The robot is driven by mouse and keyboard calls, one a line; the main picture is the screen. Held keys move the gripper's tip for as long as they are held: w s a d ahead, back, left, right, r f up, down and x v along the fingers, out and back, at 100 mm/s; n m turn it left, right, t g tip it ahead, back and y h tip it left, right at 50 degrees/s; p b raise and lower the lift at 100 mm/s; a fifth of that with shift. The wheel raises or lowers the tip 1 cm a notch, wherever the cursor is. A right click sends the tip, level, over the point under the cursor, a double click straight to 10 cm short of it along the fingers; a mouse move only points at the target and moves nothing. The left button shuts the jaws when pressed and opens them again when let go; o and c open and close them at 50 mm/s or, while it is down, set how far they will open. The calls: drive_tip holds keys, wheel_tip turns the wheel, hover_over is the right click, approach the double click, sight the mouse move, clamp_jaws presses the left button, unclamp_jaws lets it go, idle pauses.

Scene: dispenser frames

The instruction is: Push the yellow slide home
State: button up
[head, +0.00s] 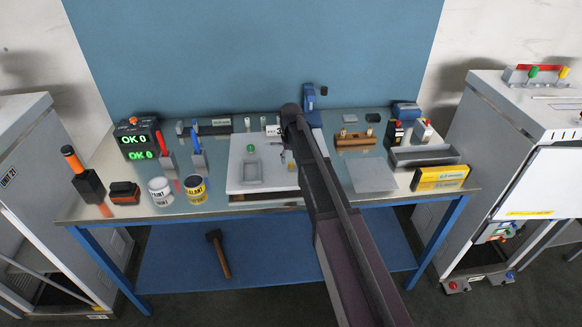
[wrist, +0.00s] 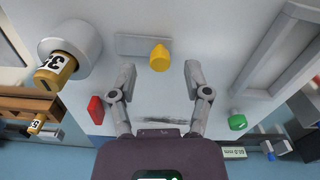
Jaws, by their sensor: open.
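The yellow slide (wrist: 159,57) shows in the wrist view as a rounded yellow knob at one end of a short grey bar (wrist: 132,45) on a pale panel. My gripper (wrist: 160,78) is open and empty. Its two fingers stand left and right of the yellow knob's line, with the knob just beyond the fingertips. I cannot tell whether anything touches.
A red knob (wrist: 96,110) sits left of my fingers, a green knob (wrist: 238,121) to the right. A grey cylinder (wrist: 72,42) with a tagged brass piece (wrist: 55,70) stands at left, a raised grey frame (wrist: 285,50) at right. Cans (head: 196,190) and a yellow box (head: 440,179) flank the board.

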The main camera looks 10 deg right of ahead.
drive_tip(key=shift+f+b, duration=0.55)
drive_tip(key=shift+f, duration=0.25)
clamp_jaws()
